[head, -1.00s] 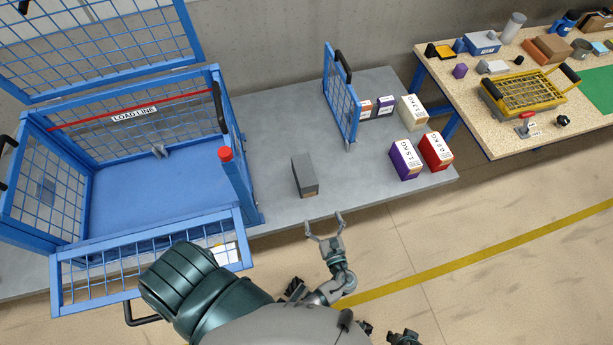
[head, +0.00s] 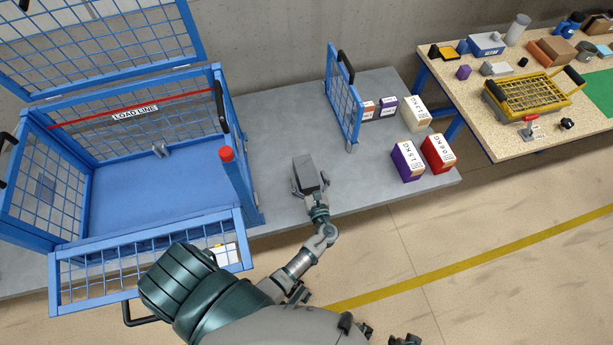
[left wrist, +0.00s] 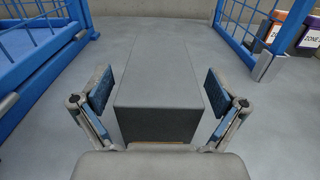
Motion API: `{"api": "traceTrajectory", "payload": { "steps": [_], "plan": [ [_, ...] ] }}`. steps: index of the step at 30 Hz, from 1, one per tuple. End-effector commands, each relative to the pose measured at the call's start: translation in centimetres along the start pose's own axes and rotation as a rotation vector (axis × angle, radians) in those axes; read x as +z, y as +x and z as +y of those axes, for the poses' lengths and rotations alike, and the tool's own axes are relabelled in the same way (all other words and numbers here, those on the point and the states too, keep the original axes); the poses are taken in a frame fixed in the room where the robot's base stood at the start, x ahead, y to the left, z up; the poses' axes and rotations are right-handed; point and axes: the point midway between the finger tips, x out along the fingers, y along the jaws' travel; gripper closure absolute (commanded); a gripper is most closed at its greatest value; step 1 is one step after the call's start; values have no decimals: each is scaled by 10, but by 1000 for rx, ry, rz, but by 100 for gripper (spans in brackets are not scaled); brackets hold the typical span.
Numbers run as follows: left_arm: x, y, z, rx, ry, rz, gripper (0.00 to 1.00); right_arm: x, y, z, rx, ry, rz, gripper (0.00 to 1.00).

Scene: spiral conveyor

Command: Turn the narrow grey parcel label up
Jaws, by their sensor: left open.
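The narrow grey parcel (head: 307,172) lies on the grey table between the blue cage and a blue mesh panel. In the left wrist view the parcel (left wrist: 160,90) shows a plain grey top and near end, with a thin brown strip low on that end. No label shows on the faces I see. My left gripper (head: 310,186) is at the parcel's near end. In the left wrist view its open fingers (left wrist: 160,95) stand one on each side of the parcel, with a gap on both sides.
The blue mesh cage (head: 150,190) with its LOAD LINE sign stands at left. The mesh panel (head: 342,95) stands behind right of the parcel. Purple (head: 407,161), red (head: 438,153) and cream (head: 416,114) boxes are to the right. The grey table (head: 290,120) is bare around the parcel.

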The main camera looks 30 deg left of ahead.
Motion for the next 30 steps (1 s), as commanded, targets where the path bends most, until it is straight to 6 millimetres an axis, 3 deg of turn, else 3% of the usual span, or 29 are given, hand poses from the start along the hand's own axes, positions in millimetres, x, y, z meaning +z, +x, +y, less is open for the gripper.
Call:
{"api": "traceTrajectory", "payload": {
  "steps": [3,9,20,30],
  "plan": [
    [-1,13,0,0,1,0,3,2,-3,0,-1,0,-1,60],
    [-1,14,0,0,0,1,3,2,-8,-1,-2,1,4,60],
    [-1,14,0,0,0,1,92,3,-6,0,0,-1,-1,60],
    [1,14,0,1,0,-3,95,-4,-7,1,3,-1,12,60]
  ]
}}
